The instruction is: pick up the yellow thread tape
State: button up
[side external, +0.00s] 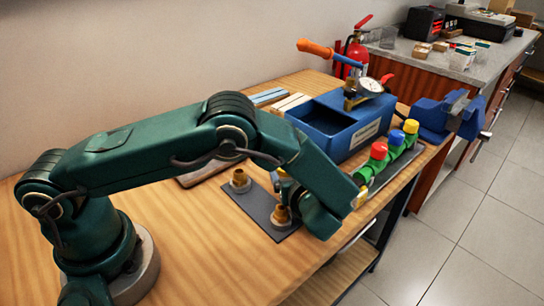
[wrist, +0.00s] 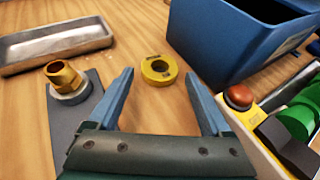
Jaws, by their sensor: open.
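The yellow thread tape (wrist: 159,70) is a flat ring with a dark centre hole. It lies on the wooden bench in the wrist view, ahead of my gripper (wrist: 160,80). My gripper is open, with one blue-grey finger on each side of the tape in the picture and nothing visible between them. The tape appears beyond the fingers; I cannot tell the exact gap.
A grey plate (wrist: 62,125) with a brass fitting (wrist: 62,76) is left of the tape. A metal tray (wrist: 55,45) is at upper left. A blue box (wrist: 215,50) stands close on the right, with green valves (wrist: 295,120) nearer. A vise (side external: 445,115) is at the bench end.

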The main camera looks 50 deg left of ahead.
jog(key=shift+x, duration=1.6)
jog(key=shift+s, duration=0.1)
jog(key=c, duration=1.1)
jog(key=shift+r, duration=0.15)
